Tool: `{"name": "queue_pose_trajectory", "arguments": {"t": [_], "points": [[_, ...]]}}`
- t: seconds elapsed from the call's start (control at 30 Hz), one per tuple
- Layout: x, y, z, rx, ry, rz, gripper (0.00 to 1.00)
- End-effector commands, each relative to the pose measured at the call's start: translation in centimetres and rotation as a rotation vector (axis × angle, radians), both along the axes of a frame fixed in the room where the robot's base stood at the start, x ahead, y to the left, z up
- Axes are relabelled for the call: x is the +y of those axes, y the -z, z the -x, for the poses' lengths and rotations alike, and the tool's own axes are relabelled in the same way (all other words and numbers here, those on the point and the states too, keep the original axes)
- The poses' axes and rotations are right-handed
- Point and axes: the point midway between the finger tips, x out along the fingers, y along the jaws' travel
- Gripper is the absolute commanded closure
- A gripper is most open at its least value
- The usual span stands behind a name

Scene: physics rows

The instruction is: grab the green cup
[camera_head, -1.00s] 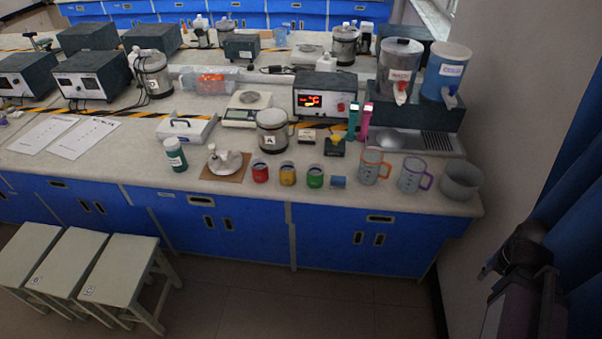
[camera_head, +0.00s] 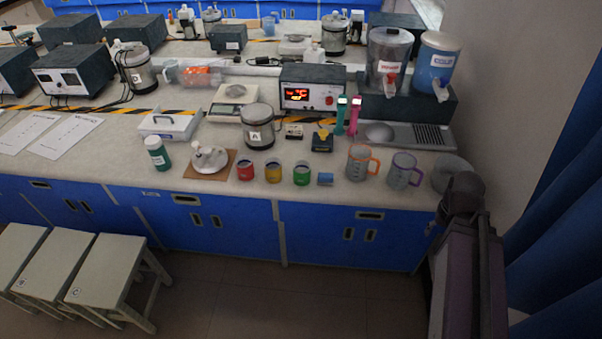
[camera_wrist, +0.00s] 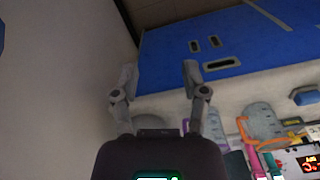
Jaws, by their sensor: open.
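The green cup (camera_head: 302,178) stands upright near the front edge of the counter in the head view, between a yellow cup (camera_head: 273,173) and a small blue cup (camera_head: 325,179). The green cup does not show in the wrist view. My gripper (camera_wrist: 159,73) is open in the wrist view, with nothing between its fingers. It is at the right end of the counter, well away from the green cup. In the head view my arm is at the lower right and the fingers cannot be made out.
A red cup (camera_head: 245,171), an orange-handled jug (camera_head: 360,163) and a purple-handled jug (camera_head: 402,171) stand along the front. A grey bowl (camera_head: 450,172) is at the right end by the wall. Stools (camera_head: 112,268) stand lower left. The floor before the cabinets is clear.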

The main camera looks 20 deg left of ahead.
Motion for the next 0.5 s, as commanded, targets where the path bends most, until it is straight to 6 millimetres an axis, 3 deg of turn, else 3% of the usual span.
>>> {"name": "queue_pose_trajectory", "arguments": {"t": [0.23,0.37,0.4,0.5], "points": [[0.0,0.0,0.0,0.0,0.0,0.0,0.43],[0.07,0.05,-0.07,0.0,-0.006,0.002,0.04],[0.16,0.11,-0.14,-0.001,-0.013,0.005,0.0],[0.54,0.34,-0.47,-0.002,-0.044,0.019,0.0]]}}
